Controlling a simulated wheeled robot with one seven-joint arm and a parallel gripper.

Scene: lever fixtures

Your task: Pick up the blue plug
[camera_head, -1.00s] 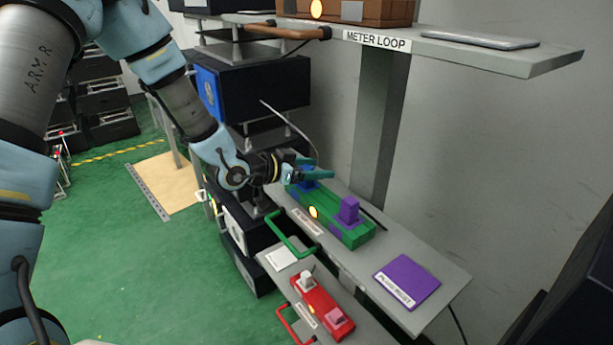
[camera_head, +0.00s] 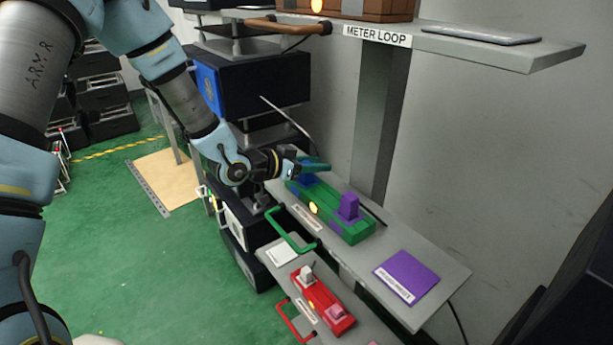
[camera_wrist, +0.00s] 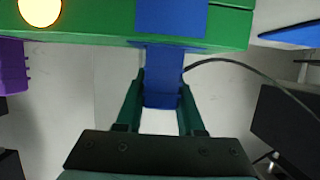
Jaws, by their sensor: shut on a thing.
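The blue plug (camera_wrist: 163,72) sits between the two green fingers of my gripper (camera_wrist: 160,103) in the wrist view. The fingers are shut on it. In the head view my gripper (camera_head: 314,166) is over the far end of the green box (camera_head: 330,212). Blue (camera_head: 307,180) shows just below the fingers there. The box also fills the top of the wrist view (camera_wrist: 105,30), with a blue patch (camera_wrist: 170,17) in line with the plug. I cannot tell whether plug and box still touch.
A purple plug (camera_head: 348,207) stands on the near end of the green box. A purple pad (camera_head: 408,275) lies on the same grey shelf (camera_head: 445,272). A red box (camera_head: 318,297) is lower. A thin cable (camera_wrist: 235,64) runs beside the plug. The upper shelf (camera_head: 530,57) overhangs.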

